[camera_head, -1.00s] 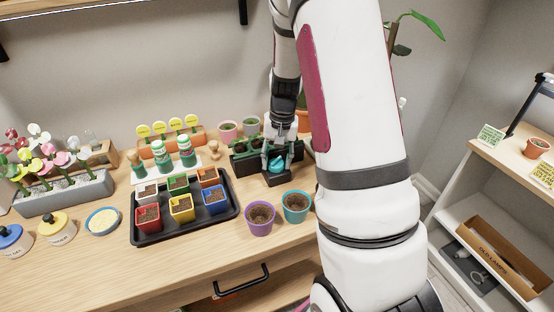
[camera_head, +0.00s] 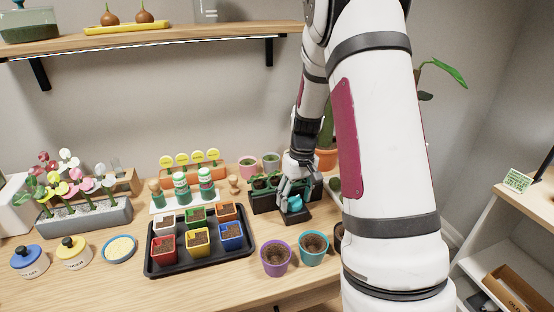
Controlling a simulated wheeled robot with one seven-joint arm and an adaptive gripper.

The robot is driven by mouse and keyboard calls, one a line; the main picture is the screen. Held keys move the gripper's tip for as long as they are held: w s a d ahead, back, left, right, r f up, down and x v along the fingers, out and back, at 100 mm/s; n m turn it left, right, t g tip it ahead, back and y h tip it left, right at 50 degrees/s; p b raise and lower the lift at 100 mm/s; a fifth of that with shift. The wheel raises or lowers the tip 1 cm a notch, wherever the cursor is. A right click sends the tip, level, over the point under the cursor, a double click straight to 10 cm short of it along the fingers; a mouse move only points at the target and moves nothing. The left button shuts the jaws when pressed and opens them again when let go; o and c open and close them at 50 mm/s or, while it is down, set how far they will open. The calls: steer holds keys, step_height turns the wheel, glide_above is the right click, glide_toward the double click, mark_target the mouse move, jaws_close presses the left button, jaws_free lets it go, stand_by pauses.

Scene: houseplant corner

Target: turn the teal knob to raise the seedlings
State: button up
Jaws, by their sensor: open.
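The teal knob (camera_head: 295,203) sits on the front of a black stand at the back right of the bench. The black seedling holder (camera_head: 264,200) stands right behind it, with small green seedlings (camera_head: 262,182) in it. My gripper (camera_head: 293,197) points down at the knob, with its grey fingers open around or just above it. I cannot tell whether the fingers touch the knob. My arm comes in from the right and hides part of the holder.
A black tray (camera_head: 157,272) with several coloured pots stands left of the knob. A purple pot (camera_head: 276,259) and a teal pot (camera_head: 314,248) stand in front of it. An orange label rack (camera_head: 190,172) is at the back. A shelf (camera_head: 170,42) hangs above.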

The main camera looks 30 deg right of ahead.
steer(key=n, duration=0.4)
steer(key=shift+w+r+n, duration=0.1)
steer(key=shift+r+n, duration=0.25)
steer(key=shift+n, duration=0.05)
step_height(320, 180, up, 14)
steer(key=d, duration=0.1)
steer(key=s+a+r+m+t, duration=0.1)
steer(key=s+a+r, duration=0.4)
steer(key=a, duration=0.3)
steer(key=s+a+r+m+t+h, duration=0.1)
steer(key=s+a+r, duration=0.4)
steer(key=s+a, duration=0.3)
steer(key=shift+r+p, duration=0.15)
steer(key=shift+p, duration=0.15)
steer(key=shift+w+d, duration=0.1)
